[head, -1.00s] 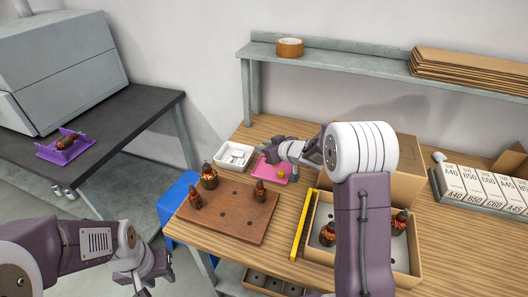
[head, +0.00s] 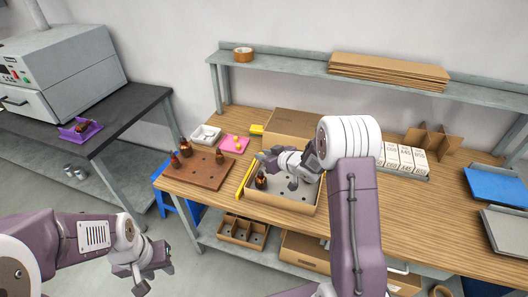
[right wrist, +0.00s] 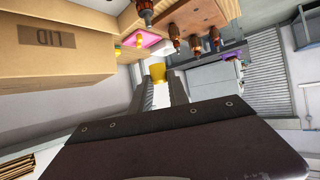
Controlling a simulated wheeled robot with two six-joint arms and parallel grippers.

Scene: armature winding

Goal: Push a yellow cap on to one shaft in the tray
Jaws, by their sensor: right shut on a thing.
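My right gripper (right wrist: 158,82) is shut on a small yellow cap (right wrist: 158,71), seen between its fingertips in the right wrist view. In the head view this gripper (head: 268,162) is above the back left part of the cardboard tray (head: 282,203). One armature with its shaft (head: 260,181) stands upright in the tray, just below the gripper; cap and shaft look apart. My right arm hides part of the tray. Other yellow caps (head: 237,138) lie on the pink mat (head: 229,147). My left gripper (head: 148,273) is open and empty, low at the front left.
A yellow bar (head: 246,178) lies along the tray's left side. A cardboard box (head: 290,122) stands behind the tray, white cartons (head: 405,158) to the right. A shelf (head: 300,63) runs above.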

